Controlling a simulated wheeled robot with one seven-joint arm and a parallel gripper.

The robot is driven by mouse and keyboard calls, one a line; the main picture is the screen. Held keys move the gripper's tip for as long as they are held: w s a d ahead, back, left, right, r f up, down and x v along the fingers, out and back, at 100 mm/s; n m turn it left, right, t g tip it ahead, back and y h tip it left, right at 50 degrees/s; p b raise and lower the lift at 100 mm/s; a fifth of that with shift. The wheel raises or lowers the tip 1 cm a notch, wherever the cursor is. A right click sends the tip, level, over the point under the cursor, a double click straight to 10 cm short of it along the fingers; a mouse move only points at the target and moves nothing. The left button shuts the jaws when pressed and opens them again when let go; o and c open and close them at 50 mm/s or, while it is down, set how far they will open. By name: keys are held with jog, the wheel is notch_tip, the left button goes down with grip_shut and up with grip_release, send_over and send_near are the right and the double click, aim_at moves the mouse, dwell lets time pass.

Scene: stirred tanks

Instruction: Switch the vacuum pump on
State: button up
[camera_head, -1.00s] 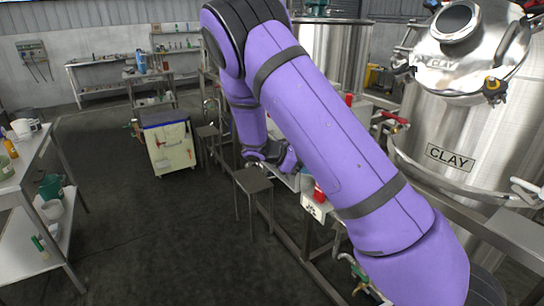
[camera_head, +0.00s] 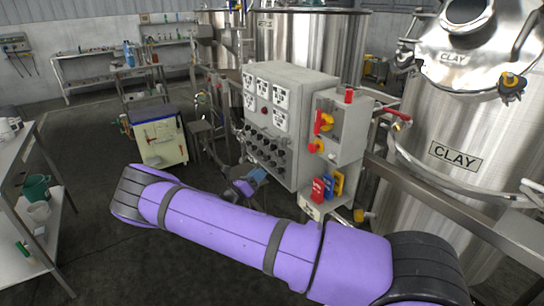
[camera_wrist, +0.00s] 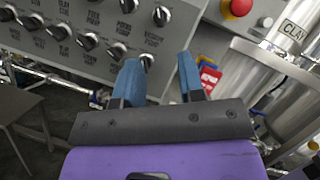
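A grey control panel (camera_head: 302,85) stands at the middle of the head view, with rows of black rotary knobs on its lower face. The wrist view shows these knobs close up, with printed labels too small and blurred to tell surely which is the vacuum pump's. My gripper (camera_wrist: 158,63) is open and empty, its two blue fingers apart. A black knob (camera_wrist: 147,60) of the lower row shows beside the left fingertip, in the gap between the fingers; contact cannot be told. In the head view my gripper (camera_head: 250,183) is below the panel's knob rows.
A side box (camera_head: 341,125) with red and yellow controls adjoins the panel on the right; a red emergency button (camera_wrist: 237,7) shows in the wrist view. Coloured tags (camera_head: 325,187) hang below it. The steel CLAY tank (camera_head: 450,120) stands right.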

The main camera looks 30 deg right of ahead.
aim_at(281, 153)
jog(key=x, duration=1)
jog(key=shift+d, duration=0.3)
jog(key=shift+w+r, duration=0.1)
jog(key=shift+r, duration=0.05)
grip_shut()
